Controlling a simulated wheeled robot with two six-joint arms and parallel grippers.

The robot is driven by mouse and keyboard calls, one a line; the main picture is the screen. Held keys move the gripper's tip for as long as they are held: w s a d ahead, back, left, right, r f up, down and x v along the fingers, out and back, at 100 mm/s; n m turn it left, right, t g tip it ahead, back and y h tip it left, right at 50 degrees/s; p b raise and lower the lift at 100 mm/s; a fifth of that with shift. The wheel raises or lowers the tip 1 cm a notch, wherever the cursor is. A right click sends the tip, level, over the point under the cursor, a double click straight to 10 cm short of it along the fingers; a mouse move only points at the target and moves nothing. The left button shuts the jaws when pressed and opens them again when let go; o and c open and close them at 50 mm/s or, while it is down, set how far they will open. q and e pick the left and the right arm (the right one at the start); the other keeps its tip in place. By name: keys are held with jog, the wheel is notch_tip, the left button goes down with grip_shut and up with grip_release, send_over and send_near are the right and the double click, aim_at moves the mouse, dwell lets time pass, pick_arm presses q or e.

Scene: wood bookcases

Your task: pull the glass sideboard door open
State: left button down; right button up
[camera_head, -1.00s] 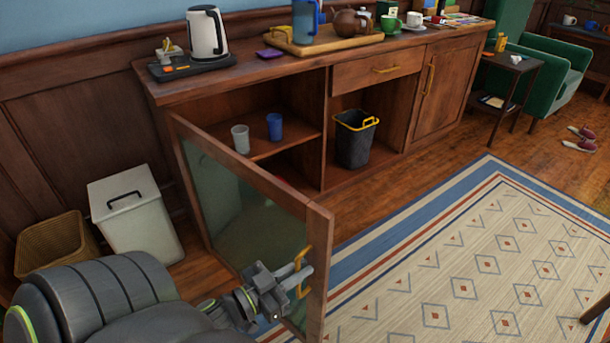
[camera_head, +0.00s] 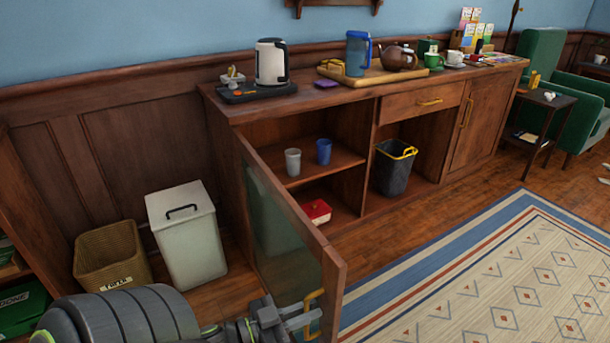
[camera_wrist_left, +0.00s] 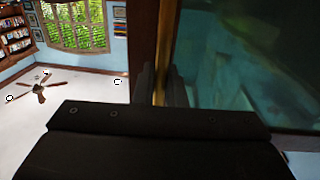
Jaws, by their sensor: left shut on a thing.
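The glass sideboard door (camera_head: 283,234) has a wood frame and a greenish pane. It stands swung well out from the sideboard (camera_head: 340,98), whose left compartment is open to view. My left gripper (camera_head: 311,311) is shut on the door's yellow handle (camera_head: 314,301) near the free edge, low in the head view. In the left wrist view the fingers (camera_wrist_left: 164,85) close on the handle beside the door's frame, with the glass pane (camera_wrist_left: 240,65) to the right. My right gripper is not in view.
A white bin (camera_head: 187,235) and a wicker basket (camera_head: 110,256) stand left of the door. In the left compartment are two cups and a red box (camera_head: 317,211). A dark bin (camera_head: 393,168) sits in the middle opening. Rug floor (camera_head: 480,285) to the right is clear.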

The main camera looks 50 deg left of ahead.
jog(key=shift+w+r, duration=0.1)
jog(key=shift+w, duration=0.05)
pick_arm(q)
jog(key=c, duration=1.7)
grip_release()
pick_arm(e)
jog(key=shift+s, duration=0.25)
pick_arm(q)
jog(key=shift+s, duration=0.1)
